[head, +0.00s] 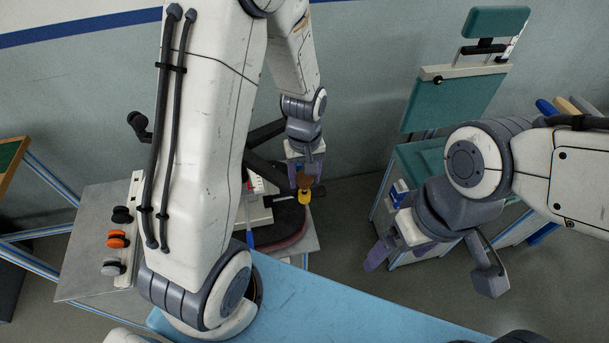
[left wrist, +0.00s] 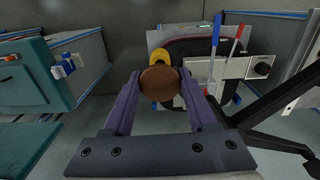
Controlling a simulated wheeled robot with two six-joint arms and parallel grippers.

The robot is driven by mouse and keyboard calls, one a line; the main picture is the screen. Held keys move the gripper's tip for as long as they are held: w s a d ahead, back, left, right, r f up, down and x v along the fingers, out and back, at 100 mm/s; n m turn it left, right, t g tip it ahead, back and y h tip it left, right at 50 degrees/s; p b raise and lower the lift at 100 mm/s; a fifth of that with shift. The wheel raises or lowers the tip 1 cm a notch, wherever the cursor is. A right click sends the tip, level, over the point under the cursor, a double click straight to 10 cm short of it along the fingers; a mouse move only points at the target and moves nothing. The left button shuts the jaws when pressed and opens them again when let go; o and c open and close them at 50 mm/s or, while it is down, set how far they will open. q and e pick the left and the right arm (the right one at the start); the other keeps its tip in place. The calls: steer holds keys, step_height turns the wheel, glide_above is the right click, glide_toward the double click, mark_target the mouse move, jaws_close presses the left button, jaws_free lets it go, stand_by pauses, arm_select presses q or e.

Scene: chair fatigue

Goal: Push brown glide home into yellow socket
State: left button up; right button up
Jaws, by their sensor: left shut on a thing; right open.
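The brown glide (head: 304,181) is round and sits between the purple fingers of my left gripper (head: 305,172), which is shut on it. In the left wrist view the brown glide (left wrist: 160,82) covers much of the yellow socket (left wrist: 157,59) behind it. In the head view the yellow socket (head: 304,197) is directly below the glide, at the end of a dark chair-base leg. The two look in line and close or touching; how deep the glide sits cannot be told. My right gripper (head: 401,252) is open and empty, to the right and away from the socket.
A rack (head: 132,225) with black, orange and grey knobs stands on the grey table (head: 85,245) at left. A blue surface (head: 330,305) lies in front, and a teal chair (head: 455,103) stands behind right.

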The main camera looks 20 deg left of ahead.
mark_target(305, 177)
arm_select(q)
steer(key=shift+f+b, duration=1)
steer(key=shift+f, duration=0.4)
steer(key=o, duration=1.3)
steer(key=shift+o, duration=0.2)
step_height(305, 177, up, 11)
steer(key=shift+f+b, duration=0.2)
steer(key=shift+b, duration=0.55)
step_height(305, 177, down, 11)
steer(key=shift+r+p, duration=0.2)
steer(key=shift+p, duration=0.65)
steer(key=shift+r+p, duration=0.3)
steer(key=shift+r, duration=0.3)
